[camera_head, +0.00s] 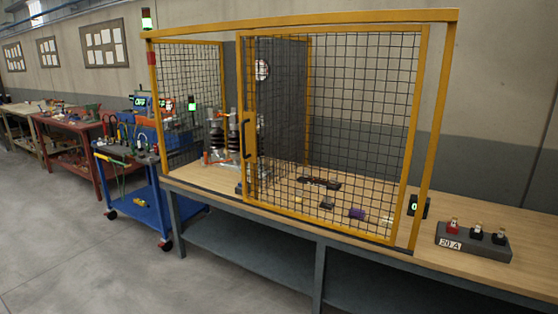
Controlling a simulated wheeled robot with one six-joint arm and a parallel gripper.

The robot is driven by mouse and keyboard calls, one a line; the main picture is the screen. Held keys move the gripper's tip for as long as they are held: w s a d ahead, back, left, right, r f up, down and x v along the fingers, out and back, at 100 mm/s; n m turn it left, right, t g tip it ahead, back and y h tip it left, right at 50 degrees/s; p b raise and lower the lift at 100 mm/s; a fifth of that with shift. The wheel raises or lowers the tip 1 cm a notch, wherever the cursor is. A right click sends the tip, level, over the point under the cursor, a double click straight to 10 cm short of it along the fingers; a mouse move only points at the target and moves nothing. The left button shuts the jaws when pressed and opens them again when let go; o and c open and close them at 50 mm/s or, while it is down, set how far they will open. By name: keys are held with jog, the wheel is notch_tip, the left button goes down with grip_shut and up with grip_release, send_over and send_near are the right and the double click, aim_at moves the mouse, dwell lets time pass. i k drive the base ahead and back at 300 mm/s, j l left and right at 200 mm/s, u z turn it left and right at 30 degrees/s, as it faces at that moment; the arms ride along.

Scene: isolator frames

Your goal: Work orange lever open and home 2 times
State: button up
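An isolator (214,132) with dark ribbed insulators stands on the bench inside a yellow-framed mesh cage, at the cage's left. A mesh door panel (335,120) with a black handle (246,138) stands across the middle and right of the cage front. The front looks uncovered to the left of the handle. My gripper is not in view.
Several small items, including a purple one (356,214), lie on the bench (300,185) behind the mesh. A "20 A" block (473,241) and a small display (416,206) stand at the right. A blue tool cart (140,195) stands left, with open floor before it.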

aim_at(235, 149)
jog(key=i+j+u, duration=0.1)
jog(key=l+u, duration=0.1)
jog(key=k+j, duration=0.1)
jog(key=i+j+z, duration=0.1)
jog(key=z, duration=0.2)
jog(key=u, duration=0.15)
jog(key=i+j+u, duration=0.1)
jog(key=i+u, duration=0.2)
jog(key=i, duration=0.2)
jog(key=i+u, duration=0.3)
jog(key=i, duration=0.2)
jog(key=i+j+u, duration=0.1)
jog(key=i+u, duration=0.2)
jog(key=i, duration=0.3)
jog(key=i+u, duration=0.25)
jog(key=i, duration=0.4)
jog(key=i+l+u, duration=0.3)
jog(key=i, duration=0.3)
jog(key=i+z, duration=0.15)
jog(key=i, duration=0.25)
jog(key=i+j+z, duration=0.2)
jog(key=i, duration=0.2)
jog(key=i+j+z, duration=0.15)
jog(key=i, duration=0.2)
